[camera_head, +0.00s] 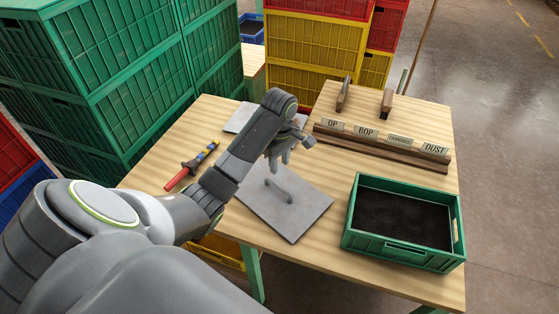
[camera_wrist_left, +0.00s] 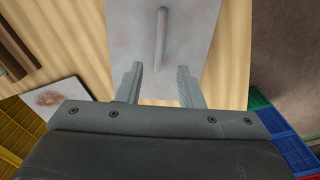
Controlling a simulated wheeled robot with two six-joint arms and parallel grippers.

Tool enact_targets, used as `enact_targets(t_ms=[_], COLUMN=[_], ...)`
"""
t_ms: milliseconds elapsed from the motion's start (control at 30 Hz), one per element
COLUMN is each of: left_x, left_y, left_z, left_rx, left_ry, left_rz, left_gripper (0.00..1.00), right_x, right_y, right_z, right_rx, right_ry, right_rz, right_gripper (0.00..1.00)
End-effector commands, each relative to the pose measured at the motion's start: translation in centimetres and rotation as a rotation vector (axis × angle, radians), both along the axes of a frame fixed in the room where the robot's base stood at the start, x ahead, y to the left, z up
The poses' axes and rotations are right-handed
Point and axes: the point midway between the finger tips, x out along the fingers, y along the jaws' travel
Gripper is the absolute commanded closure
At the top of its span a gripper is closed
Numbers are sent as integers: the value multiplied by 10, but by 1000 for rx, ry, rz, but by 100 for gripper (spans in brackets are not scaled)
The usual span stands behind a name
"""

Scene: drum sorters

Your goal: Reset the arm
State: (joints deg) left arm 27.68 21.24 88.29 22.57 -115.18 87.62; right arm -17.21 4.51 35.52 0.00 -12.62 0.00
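My left arm reaches in from the left in the head view. My left gripper (camera_head: 278,160) is above the wooden table, just beyond a grey metal plate with a raised handle (camera_head: 285,214). In the left wrist view the left gripper (camera_wrist_left: 161,87) shows two fingers spread apart with nothing between them. The same plate (camera_wrist_left: 190,45) and its bar-shaped handle (camera_wrist_left: 161,37) lie past the fingertips, and the fingers do not touch the handle. My right gripper is in neither view.
A green crate with dark contents (camera_head: 358,235) stands at the table's right front. A labelled wooden rack (camera_head: 380,148) is behind it. A red-handled tool (camera_head: 181,174) lies at the left. Another plate (camera_head: 236,121) is partly hidden behind my arm. Stacked green crates (camera_head: 125,75) and yellow crates (camera_head: 318,45) stand behind.

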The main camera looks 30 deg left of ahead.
Motion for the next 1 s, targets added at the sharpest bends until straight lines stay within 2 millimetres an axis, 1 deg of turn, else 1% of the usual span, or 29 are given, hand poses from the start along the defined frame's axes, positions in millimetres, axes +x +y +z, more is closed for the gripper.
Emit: enact_targets(t_ms=[67, 567, 700, 767, 867, 967, 1000], left_x=[0, 0, -4, -11, -33, -66, -81], left_y=[0, 0, -1, -2, -5, -9, -11], left_z=[3, 2, -2, -9, -28, -49, -57], left_rx=[0, 0, 1, 4, 13, 30, 38], left_ry=[0, 0, -1, -8, -25, -55, -68], left_rz=[0, 0, -16, -51, -161, -320, -389], left_gripper=[66, 66, 66, 66, 66, 66, 66], right_x=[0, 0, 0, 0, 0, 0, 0], right_y=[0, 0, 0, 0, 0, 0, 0], right_z=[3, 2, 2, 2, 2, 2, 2], right_rx=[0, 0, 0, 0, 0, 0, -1], right_ry=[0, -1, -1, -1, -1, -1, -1], right_rz=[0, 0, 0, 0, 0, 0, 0], right_gripper=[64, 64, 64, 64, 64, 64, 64])
